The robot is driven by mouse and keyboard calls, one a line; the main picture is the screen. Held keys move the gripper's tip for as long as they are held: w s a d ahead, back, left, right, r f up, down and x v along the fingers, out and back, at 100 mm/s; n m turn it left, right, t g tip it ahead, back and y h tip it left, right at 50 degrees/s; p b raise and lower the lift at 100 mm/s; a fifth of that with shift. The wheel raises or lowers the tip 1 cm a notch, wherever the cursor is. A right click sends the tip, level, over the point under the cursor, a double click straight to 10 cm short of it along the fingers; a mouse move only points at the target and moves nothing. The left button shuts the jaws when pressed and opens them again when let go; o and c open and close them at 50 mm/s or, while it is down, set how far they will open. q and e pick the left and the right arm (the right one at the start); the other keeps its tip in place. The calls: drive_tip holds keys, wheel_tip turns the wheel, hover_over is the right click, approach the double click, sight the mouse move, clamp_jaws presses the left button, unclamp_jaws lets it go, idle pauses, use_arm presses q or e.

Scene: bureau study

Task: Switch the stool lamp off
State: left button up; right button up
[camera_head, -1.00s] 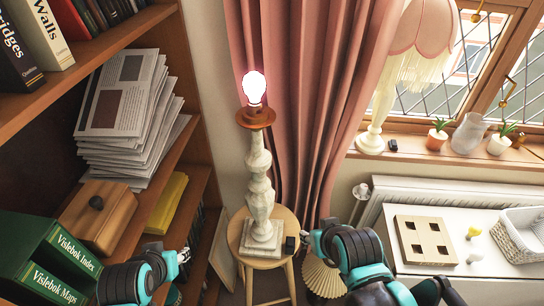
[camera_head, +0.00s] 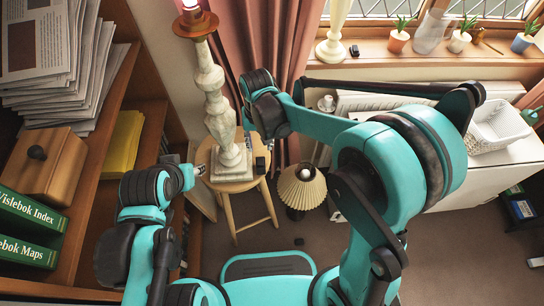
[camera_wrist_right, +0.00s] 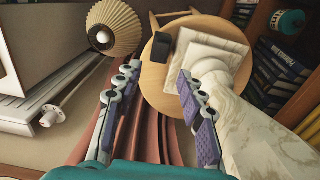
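The stool lamp (camera_head: 213,92) has a pale marble column and a square base, and stands upright on a round wooden stool (camera_head: 238,184). Its bulb (camera_head: 190,4) is cut off by the top edge; the visible part glows. A small black box (camera_head: 260,164) sits on the stool beside the base; it also shows in the right wrist view (camera_wrist_right: 161,46). My right gripper (camera_wrist_right: 155,76) is open and empty, its fingers apart above the stool, with the box beyond the fingertips. My left gripper (camera_head: 199,170) is close to the stool's left side; its fingers are too small to read.
A shelf with papers (camera_head: 50,62) and a wooden box (camera_head: 42,166) stands left. A pleated lampshade (camera_head: 303,187) is right of the stool. Pink curtains (camera_head: 290,60) hang behind. A white basket (camera_head: 498,126) rests on the white cabinet.

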sight(260, 161)
drive_tip(key=shift+a+f, duration=0.1)
drive_tip(key=shift+f, duration=0.7)
wheel_tip(260, 161, down, 7)
drive_tip(key=b, duration=0.3)
drive_tip(key=shift+w, duration=0.1)
